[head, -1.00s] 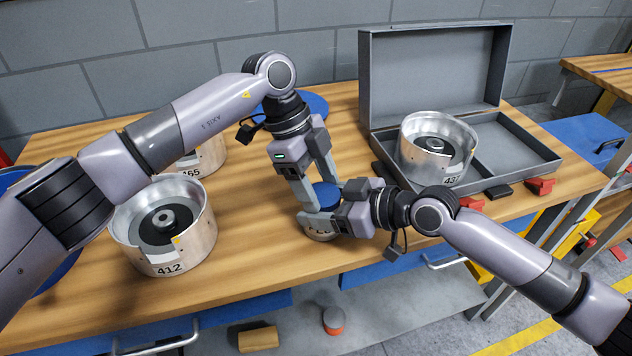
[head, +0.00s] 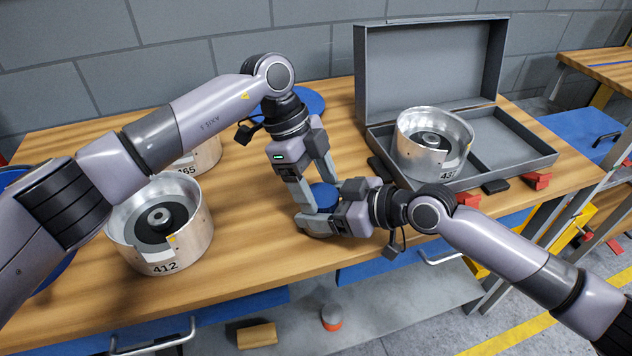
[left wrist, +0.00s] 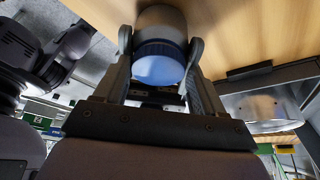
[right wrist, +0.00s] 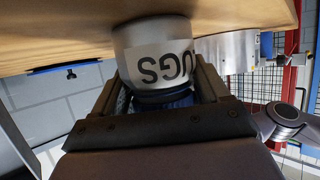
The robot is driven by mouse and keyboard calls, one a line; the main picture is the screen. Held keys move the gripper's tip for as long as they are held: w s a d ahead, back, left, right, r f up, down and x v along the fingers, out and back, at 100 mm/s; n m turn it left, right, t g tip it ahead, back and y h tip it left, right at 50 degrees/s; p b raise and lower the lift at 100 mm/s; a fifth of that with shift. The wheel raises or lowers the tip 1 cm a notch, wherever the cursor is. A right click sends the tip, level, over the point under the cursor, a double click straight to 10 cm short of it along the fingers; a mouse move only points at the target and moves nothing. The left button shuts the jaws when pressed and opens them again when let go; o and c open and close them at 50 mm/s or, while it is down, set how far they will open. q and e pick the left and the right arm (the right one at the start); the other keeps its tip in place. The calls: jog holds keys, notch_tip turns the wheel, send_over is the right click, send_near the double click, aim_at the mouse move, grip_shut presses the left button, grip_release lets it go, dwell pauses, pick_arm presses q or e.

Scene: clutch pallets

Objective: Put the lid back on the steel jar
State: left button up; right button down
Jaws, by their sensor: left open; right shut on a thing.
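The steel jar (right wrist: 150,45) stands upright on the wooden table and carries a label, partly readable, ending in "UGS". The blue ribbed lid (head: 323,195) sits on the jar's mouth; it also shows in the left wrist view (left wrist: 158,66). I cannot tell whether it is fully seated. My left gripper (head: 321,196) reaches down from above, open, with a finger on either side of the lid. My right gripper (head: 322,212) comes from the right and is shut on the jar near its top. The fingers hide much of the jar in the head view.
Metal housing 412 (head: 160,225) and housing 465 (head: 200,155) stand to the left. An open grey case (head: 520,150) holds another metal housing (head: 432,150) at the right. Red and black blocks lie along the case's front. The table's front edge is close to the jar.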

aim_at(335, 200)
pick_arm(q)
jog(key=shift+o, duration=0.5)
jog(key=v, duration=0.6)
jog(key=shift+a+r, duration=0.25)
jog(key=shift+a, duration=0.05)
pick_arm(e)
jog(key=shift+w+a+r, duration=0.1)
jog(key=shift+a+r, duration=0.45)
jog(key=shift+r, duration=0.1)
pick_arm(q)
jog(key=shift+w+a+r, duration=0.1)
jog(key=shift+w+r, duration=0.1)
jog(key=shift+r, duration=0.45)
pick_arm(e)
jog(key=shift+f, duration=0.1)
jog(key=shift+d, duration=0.1)
grip_release()
pick_arm(q)
jog(key=shift+f+b, duration=0.35)
jog(key=shift+f, duration=0.2)
pick_arm(e)
jog(key=shift+v, duration=3.55)
jog(key=shift+f, duration=0.1)
